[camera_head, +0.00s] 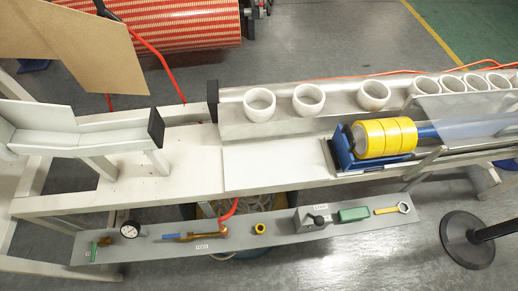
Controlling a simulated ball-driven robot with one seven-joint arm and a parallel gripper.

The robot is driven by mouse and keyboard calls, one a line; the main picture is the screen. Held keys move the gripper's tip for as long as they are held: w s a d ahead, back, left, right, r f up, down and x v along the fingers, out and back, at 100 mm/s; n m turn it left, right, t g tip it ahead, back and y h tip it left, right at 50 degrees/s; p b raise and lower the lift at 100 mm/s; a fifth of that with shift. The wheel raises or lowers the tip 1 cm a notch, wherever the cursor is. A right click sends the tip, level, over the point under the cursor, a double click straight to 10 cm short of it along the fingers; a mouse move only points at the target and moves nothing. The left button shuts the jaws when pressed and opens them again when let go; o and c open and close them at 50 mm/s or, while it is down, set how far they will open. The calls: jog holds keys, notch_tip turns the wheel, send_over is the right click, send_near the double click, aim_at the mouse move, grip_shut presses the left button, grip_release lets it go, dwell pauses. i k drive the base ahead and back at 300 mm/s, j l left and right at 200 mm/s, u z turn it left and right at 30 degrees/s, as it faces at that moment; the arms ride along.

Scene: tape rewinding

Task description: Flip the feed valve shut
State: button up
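My gripper is not in view. A grey shelf strip (280,232) along the front of the bench carries several small fittings, and I cannot read their labels, so I cannot tell for certain which is the feed valve. A brass fitting with a blue handle (195,236) lies along the strip near its left-middle, with a label below it. A small green-handled fitting (95,250) stands at the strip's left end, next to a round gauge (131,228). The blue handle looks in line with the brass body.
A brass ring (259,228), a grey block with a black knob (318,219), a green block (354,214) and a yellow ring-ended tool (393,209) sit further right. Yellow tape rolls (385,137) and white rings (308,100) are on the bench. A black post base (467,239) stands right.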

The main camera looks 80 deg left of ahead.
aim_at(183, 235)
jog(key=u, duration=1.35)
jog(key=k+j+u, duration=0.1)
jog(key=k+u, duration=0.15)
jog(key=k, duration=0.25)
jog(key=k+j+u, duration=0.25)
jog(key=k, duration=0.25)
jog(key=l, duration=0.1)
